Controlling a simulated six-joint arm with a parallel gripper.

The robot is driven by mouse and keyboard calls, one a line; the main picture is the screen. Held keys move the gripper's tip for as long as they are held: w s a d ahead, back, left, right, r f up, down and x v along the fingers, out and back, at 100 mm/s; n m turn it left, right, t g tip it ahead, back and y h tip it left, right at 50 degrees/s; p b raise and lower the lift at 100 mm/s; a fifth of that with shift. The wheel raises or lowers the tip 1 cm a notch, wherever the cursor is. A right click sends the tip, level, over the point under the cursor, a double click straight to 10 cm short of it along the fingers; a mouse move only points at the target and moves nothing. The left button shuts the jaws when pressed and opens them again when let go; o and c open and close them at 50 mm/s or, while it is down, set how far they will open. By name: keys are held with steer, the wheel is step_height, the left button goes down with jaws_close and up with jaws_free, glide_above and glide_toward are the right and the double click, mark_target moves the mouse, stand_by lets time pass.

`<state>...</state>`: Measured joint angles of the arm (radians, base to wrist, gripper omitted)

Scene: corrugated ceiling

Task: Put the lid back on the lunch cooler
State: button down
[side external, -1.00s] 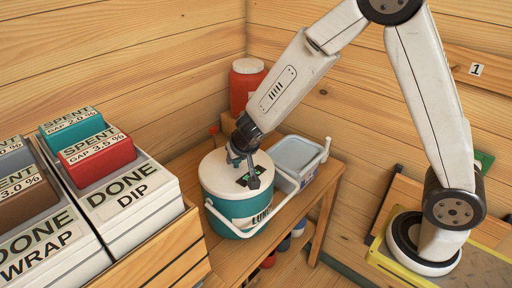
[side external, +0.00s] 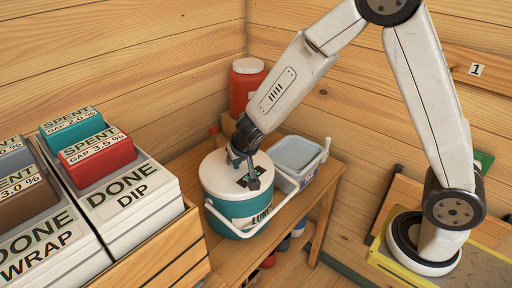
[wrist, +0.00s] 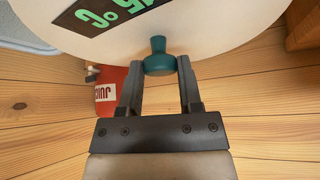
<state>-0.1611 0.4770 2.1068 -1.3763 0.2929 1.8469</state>
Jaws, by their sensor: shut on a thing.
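The lunch cooler (side external: 232,212) is a teal tub with a white handle, standing on the wooden bench. Its round white lid (side external: 216,172) lies level over the cooler's top in the side view; I cannot tell whether any gap is left under it. The lid's pale underside or face (wrist: 205,25) with a dark display fills the top of the wrist view. My gripper (wrist: 159,68) is shut on the lid's teal knob (wrist: 159,62). In the side view my gripper (side external: 244,168) is over the lid and hides the knob.
A grey-blue tub (side external: 296,154) stands right of the cooler. A red juice jug (side external: 247,88) with a white cap stands behind. White "DONE" bins (side external: 130,196) with spent blocks are in a wooden crate at left. Wooden walls close off the back.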

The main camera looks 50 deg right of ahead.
stand_by(0.8)
jaws_free()
steer(key=shift+r, duration=0.1)
stand_by(0.4)
steer(key=shift+r, duration=3.4)
jaws_close()
steer(key=shift+f, duration=2.8)
